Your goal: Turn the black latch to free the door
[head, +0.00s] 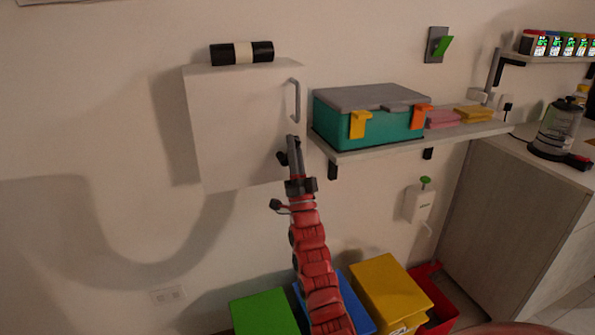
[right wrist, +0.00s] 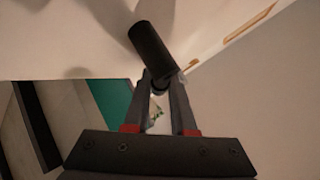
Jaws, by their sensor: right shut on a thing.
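A white wall cabinet (head: 240,125) hangs on the wall, with a grey bar handle (head: 295,98) near its right edge. The black latch (right wrist: 152,50) is a dark cylinder at the cabinet's edge in the right wrist view; it sits tilted there. In the head view it is a small dark shape (head: 282,158) beside my fingers at the cabinet's lower right. My right gripper (head: 292,150) reaches up from below and is shut on the latch; its fingertips (right wrist: 161,86) meet the latch's lower end. The door looks closed. My left gripper is not in view.
A black-and-white roll (head: 241,52) lies on top of the cabinet. Close on the right, a shelf (head: 400,142) bears a teal toolbox (head: 365,118). Below stand green (head: 264,314), blue (head: 352,300) and yellow (head: 388,288) bins. The wall left of the cabinet is clear.

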